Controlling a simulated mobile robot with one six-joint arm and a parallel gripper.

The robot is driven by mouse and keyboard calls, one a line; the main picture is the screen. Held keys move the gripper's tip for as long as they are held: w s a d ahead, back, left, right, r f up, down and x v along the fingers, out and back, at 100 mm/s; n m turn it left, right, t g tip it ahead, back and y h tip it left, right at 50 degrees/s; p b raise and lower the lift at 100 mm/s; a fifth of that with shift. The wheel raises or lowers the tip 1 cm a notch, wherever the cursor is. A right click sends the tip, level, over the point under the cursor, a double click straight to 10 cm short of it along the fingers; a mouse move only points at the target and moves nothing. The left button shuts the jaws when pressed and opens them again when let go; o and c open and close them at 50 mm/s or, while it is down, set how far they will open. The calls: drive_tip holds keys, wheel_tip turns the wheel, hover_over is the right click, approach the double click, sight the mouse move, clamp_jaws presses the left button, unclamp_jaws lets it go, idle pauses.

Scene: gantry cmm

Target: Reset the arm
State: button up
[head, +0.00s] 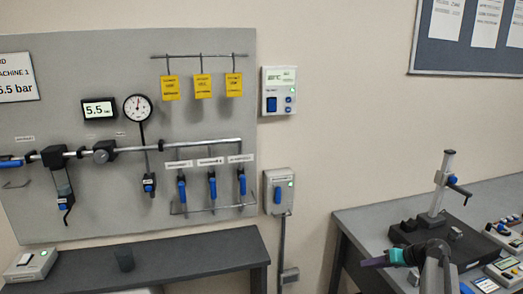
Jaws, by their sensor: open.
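My arm rises from the bottom edge at the lower right of the head view, in front of the right-hand bench. Its end, my gripper (372,262), is teal and dark purple and points to the left, level with the bench's left part. It is seen from the side and small, so the gap between the fingers is hard to make out. I see nothing held in it. The lower part of my arm is cut off by the picture's bottom edge.
The right-hand bench (362,226) carries a dark base with an upright stand (441,185) and several small devices. On the left, a grey wall panel (60,110) holds a gauge (137,108), pipes and blue-handled valves above a dark shelf (190,254). Floor space between them is mostly hidden.

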drive_tip(key=s+a+f+g+h, duration=0.2)
drive_tip(key=s+a+f, duration=0.4)
drive_tip(key=a, duration=0.3)
drive_tip(key=s+a+f+m+g+h, duration=0.1)
drive_tip(key=s+a+f+g+h, duration=0.15)
drive_tip(key=s+a+f, duration=0.45)
drive_tip(key=s+a+f+g+h, duration=0.1)
drive_tip(key=s+a+f+g, duration=0.1)
drive_tip(key=s+a+f, duration=0.6)
drive_tip(key=s+a+f+g+b, duration=0.2)
drive_tip(key=s+f+g+b, duration=0.4)
drive_tip(key=s+f, duration=1.7)
wheel_tip(320, 180, down, 3)
drive_tip(key=b, duration=0.4)
drive_tip(key=shift+s, duration=0.25)
drive_tip(key=shift+h, duration=0.25)
